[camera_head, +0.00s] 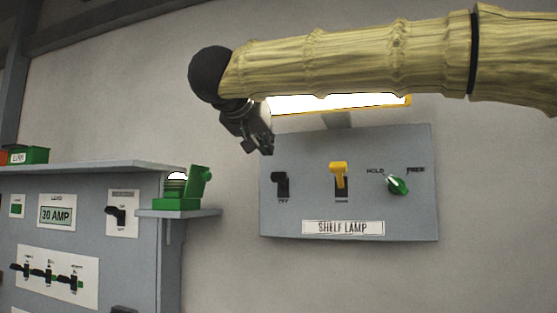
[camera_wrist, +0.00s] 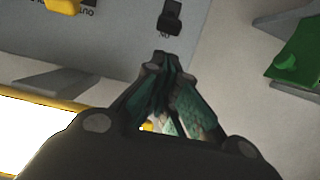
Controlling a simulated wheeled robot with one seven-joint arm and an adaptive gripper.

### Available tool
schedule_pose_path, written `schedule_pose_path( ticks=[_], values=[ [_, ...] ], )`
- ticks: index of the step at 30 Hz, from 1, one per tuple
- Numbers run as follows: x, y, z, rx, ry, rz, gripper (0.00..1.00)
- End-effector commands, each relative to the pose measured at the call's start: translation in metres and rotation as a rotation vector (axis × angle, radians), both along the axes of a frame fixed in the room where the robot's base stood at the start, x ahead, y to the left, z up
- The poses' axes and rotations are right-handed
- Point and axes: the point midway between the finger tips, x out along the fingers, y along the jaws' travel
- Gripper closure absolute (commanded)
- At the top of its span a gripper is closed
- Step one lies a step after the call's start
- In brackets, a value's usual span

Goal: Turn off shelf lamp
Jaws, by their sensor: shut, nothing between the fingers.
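The grey shelf lamp panel (camera_head: 310,205) is on the wall, with a "SHELF LAMP" label at its bottom. It carries a black switch (camera_head: 281,184) at left, a yellow lever (camera_head: 340,174) standing up in the middle, and a green knob (camera_head: 398,185) between "HOLD" and "FREE". The lamp (camera_head: 335,103) above is lit bright white. My gripper (camera_head: 268,150) is shut and empty, above and left of the black switch. In the wrist view, my fingertips (camera_wrist: 162,58) point toward the black switch (camera_wrist: 172,18), apart from it in the picture. The yellow lever (camera_wrist: 62,5) is at the top edge.
A small shelf (camera_head: 180,212) left of the panel holds a green device (camera_head: 190,190), also at right in the wrist view (camera_wrist: 300,55). Further left is a grey cabinet (camera_head: 85,225) with a "30 AMP" plate and several black switches. The wall right of the panel is clear.

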Motion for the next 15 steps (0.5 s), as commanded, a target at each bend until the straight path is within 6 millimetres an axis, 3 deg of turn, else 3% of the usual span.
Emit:
schedule_pose_path(
  ticks=[8, 15],
  values=[
    [0.003, 0.0, -0.001, 0.0, 0.0, 0.001, 1.0],
    [0.026, -0.007, -0.006, 0.001, 0.002, 0.002, 1.0]
  ],
)
